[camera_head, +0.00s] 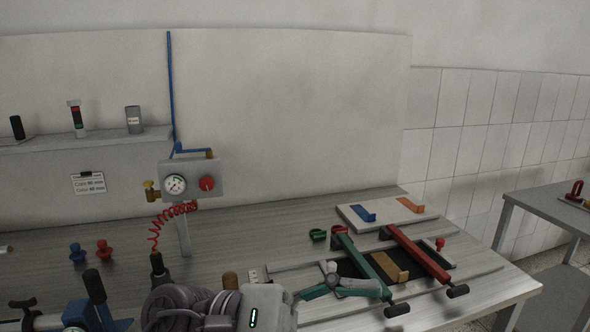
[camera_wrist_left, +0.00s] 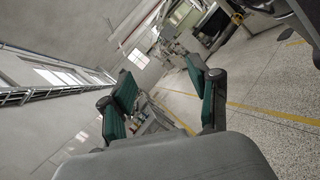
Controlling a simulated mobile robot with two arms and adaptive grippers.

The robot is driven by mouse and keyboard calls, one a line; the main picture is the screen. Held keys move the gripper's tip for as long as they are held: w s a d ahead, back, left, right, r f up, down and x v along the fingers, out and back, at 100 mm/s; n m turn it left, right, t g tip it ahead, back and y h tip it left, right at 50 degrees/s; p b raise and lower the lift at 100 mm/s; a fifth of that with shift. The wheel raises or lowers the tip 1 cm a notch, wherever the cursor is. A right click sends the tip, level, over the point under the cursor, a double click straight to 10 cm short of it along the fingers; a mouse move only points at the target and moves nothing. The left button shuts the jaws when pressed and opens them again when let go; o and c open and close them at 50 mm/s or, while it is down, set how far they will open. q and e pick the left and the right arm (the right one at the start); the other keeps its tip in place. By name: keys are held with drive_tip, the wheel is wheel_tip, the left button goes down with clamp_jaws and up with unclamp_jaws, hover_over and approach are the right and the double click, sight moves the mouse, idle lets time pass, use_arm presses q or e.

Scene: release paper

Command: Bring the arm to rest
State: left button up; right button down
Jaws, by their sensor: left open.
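My left gripper (camera_head: 362,287) reaches in at the bottom middle of the head view, its grey body low and its teal-padded fingers pointing right. It appears in front of the clamp fixture on the bench; whether it touches anything there cannot be told. In the left wrist view the same gripper (camera_wrist_left: 160,72) has its two teal pads spread wide with nothing between them. That view looks out over the room and a speckled floor. My right gripper is in neither view.
The metal bench (camera_head: 260,222) carries a green clamp bar (camera_head: 362,256), a red clamp bar (camera_head: 420,254), and a pale board (camera_head: 385,209) with blue and orange pieces. A gauge panel (camera_head: 190,180) with a coiled red hose (camera_head: 156,236) stands behind. A second table (camera_head: 545,208) is at right.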

use_arm(q)
drive_tip(key=w+a+n+t+y, duration=0.1)
drive_tip(key=w+a+n+t, duration=0.45)
drive_tip(key=n+t, duration=0.85)
drive_tip(key=w+a+n+t+y, duration=0.1)
drive_tip(key=w+a+n+t, duration=0.7)
drive_tip(key=n, duration=0.9)
drive_tip(key=w+a+f+n+y, duration=0.1)
drive_tip(key=a+f+n+y, duration=0.3)
drive_tip(key=f+n+y, duration=0.55)
drive_tip(key=w+a+f+n+y, duration=0.1)
drive_tip(key=a+f+n+y, duration=0.5)
drive_tip(key=f+n, duration=0.55)
drive_tip(key=s+a+f+n+g+y, duration=0.25)
drive_tip(key=s+f+n+g, duration=0.9)
drive_tip(key=s+f, duration=1.05)
wheel_tip(320, 180, down, 26)
drive_tip(key=s+r+m+g, duration=0.1)
drive_tip(key=s+m+g, duration=0.1)
drive_tip(key=s+g, duration=0.1)
drive_tip(key=s+a+f, duration=0.1)
drive_tip(key=s+f, duration=0.7)
drive_tip(key=s+a+f+g, duration=0.1)
drive_tip(key=s+a+f, duration=0.1)
drive_tip(key=s+f, duration=0.6)
drive_tip(key=shift+a+f, duration=0.3)
